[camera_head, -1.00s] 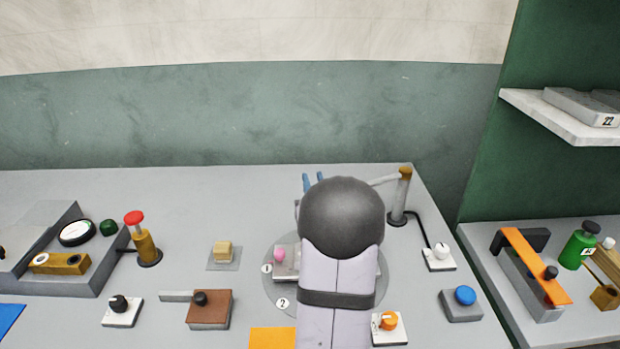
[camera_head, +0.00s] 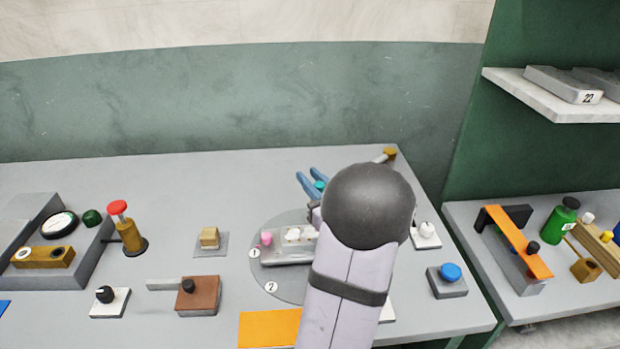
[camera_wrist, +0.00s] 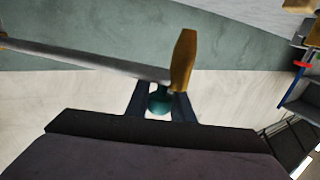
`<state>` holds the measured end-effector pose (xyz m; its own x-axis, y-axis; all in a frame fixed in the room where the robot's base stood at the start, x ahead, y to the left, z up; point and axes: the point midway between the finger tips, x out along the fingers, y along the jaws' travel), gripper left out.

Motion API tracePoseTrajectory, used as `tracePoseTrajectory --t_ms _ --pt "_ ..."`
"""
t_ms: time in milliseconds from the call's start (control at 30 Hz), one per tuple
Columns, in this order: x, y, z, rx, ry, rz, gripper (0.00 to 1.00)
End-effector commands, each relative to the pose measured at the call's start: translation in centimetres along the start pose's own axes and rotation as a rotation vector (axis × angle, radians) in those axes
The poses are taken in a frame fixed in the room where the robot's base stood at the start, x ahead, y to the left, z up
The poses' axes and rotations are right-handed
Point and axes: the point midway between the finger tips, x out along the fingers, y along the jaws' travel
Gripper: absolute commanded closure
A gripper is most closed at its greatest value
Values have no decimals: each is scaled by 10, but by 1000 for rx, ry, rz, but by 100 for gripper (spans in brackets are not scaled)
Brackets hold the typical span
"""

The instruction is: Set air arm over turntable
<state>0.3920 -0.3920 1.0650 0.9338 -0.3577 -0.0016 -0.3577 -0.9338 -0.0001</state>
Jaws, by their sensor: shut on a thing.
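The air arm shows in the head view as a brass-capped post top (camera_head: 390,153) at the table's back right, with a short piece of its grey bar beside it. In the wrist view its grey bar (camera_wrist: 90,61) runs to an upright brass piece (camera_wrist: 183,60). My gripper (camera_wrist: 160,97) is shut on a teal knob (camera_wrist: 158,98) beside that brass end. In the head view the blue fingers (camera_head: 311,184) and the teal knob (camera_head: 320,185) are behind the turntable. The grey turntable (camera_head: 275,225), marked 1 and 2, has its right side hidden by my arm.
On the turntable lies a grey fixture (camera_head: 285,257) with a pink knob and a white piece. A white switch (camera_head: 426,235) and a blue button (camera_head: 450,273) stand right. A brown block (camera_head: 198,296), red-topped post (camera_head: 127,230) and orange mat (camera_head: 269,328) stand left and front.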

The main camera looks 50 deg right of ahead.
Motion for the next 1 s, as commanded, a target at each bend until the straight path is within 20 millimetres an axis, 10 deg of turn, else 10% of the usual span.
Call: tracePoseTrajectory --t_ms 133,167,233,633,1000 --pt "-1 2 0 0 0 6 100" --pt "-1 2 0 0 0 6 72" --pt "-1 2 1 0 -1 6 60" --pt "-6 1 1 0 -2 5 60" --pt "-53 2 2 -1 0 9 60"
